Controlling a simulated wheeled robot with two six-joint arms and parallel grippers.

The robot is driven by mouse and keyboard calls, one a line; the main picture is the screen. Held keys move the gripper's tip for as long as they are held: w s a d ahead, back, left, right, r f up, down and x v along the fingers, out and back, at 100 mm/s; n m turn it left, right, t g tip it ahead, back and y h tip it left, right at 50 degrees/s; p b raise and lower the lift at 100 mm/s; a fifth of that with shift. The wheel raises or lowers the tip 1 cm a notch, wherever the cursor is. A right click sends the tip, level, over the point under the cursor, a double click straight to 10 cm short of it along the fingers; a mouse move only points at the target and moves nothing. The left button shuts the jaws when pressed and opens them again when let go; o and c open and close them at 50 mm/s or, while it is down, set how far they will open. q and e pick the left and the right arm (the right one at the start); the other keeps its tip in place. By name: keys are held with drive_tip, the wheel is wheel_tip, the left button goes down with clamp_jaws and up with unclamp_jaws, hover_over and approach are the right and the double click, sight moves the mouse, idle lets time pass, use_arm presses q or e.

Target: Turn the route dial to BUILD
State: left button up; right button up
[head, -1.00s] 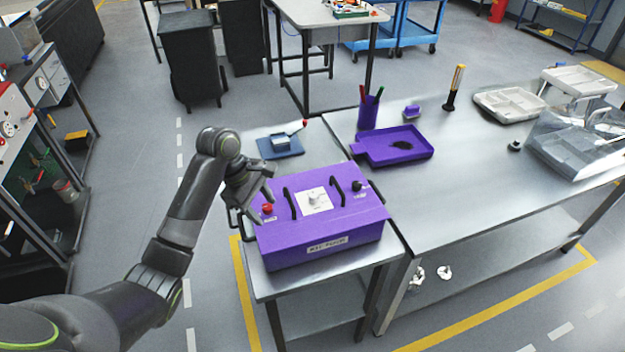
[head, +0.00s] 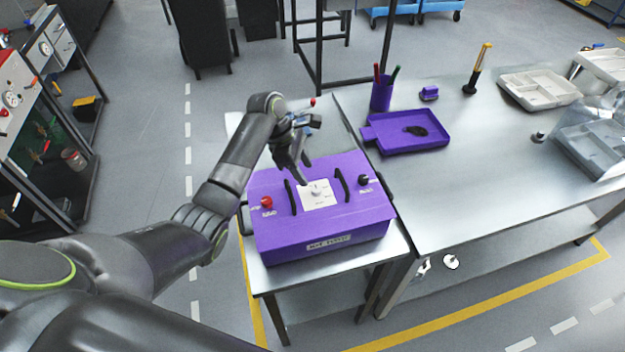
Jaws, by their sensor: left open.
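The route dial (head: 316,190) is a small light knob on a white plate (head: 319,203) on top of a purple control box (head: 290,228). Black bar handles flank the plate on both sides. My left gripper (head: 304,172) is open and points down just behind the dial, close to the plate's far edge. I cannot tell whether a finger touches the dial. The lettering around the dial is too small to read. My right gripper does not show.
A red button (head: 266,202) and a black knob (head: 363,180) sit on the box beside the handles. A purple tray (head: 432,143), a purple pen cup (head: 382,95) and grey trays (head: 540,90) stand on the metal table (head: 480,190) at right.

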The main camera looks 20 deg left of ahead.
sight(314, 188)
use_arm(q)
drive_tip(key=x, duration=0.4)
drive_tip(key=shift+s+d+f+p, duration=0.1)
drive_tip(key=shift+f+p, duration=0.05)
drive_tip(key=shift+p, duration=0.15)
drive_tip(key=shift+d+f, duration=0.15)
drive_tip(key=shift+f, duration=0.2)
drive_tip(key=shift+d+f, duration=0.15)
drive_tip(key=shift+f, duration=0.35)
drive_tip(key=shift+c, duration=0.6)
drive_tip(key=c, duration=0.9)
drive_tip(key=shift+o, duration=0.2)
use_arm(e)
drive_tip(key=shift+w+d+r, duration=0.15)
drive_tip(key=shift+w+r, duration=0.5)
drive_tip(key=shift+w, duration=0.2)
